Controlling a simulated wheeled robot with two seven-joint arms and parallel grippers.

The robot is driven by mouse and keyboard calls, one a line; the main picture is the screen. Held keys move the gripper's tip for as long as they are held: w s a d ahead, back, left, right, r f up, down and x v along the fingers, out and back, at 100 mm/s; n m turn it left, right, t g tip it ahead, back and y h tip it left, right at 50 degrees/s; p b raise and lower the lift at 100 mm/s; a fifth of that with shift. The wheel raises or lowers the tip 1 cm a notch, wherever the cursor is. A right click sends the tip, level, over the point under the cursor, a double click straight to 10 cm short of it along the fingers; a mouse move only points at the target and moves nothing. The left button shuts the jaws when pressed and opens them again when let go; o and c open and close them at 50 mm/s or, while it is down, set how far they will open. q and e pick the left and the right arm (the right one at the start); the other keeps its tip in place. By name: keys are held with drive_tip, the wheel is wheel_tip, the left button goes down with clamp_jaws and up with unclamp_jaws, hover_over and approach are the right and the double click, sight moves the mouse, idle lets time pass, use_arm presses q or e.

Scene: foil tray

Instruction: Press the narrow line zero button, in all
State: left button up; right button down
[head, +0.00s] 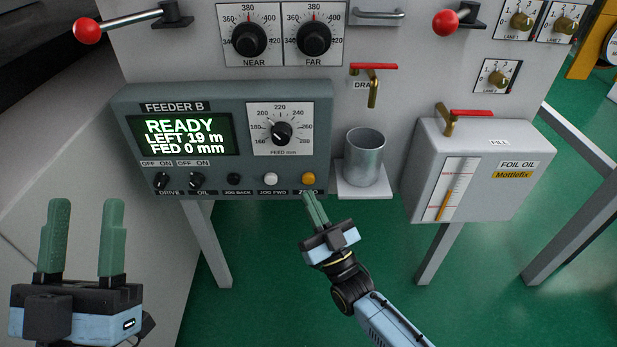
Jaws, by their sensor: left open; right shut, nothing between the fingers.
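The FEEDER B panel (222,90) is on the front of the machine. Its screen (182,136) reads READY, LEFT 19 m, FED 0 mm. The orange button (308,178) above the ZERO label is at the panel's lower right. My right gripper (309,196) is shut and empty, its green fingertips just below that button and overlapping part of the label. Whether they touch the panel is not clear. My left gripper (84,206) is open and empty at the lower left, apart from the panel.
The white JOG FWD button (271,179) and black JOG BACK button (234,179) sit left of the orange one. The feed dial (281,133) is above. A metal cup (364,157) stands close on the right, beside the foil oil tank (470,185).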

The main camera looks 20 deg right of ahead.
drive_tip(key=s, duration=0.1)
drive_tip(key=s+a+p, duration=0.1)
drive_tip(key=s, duration=0.1)
drive_tip(key=shift+s, duration=0.2)
idle(0.8)
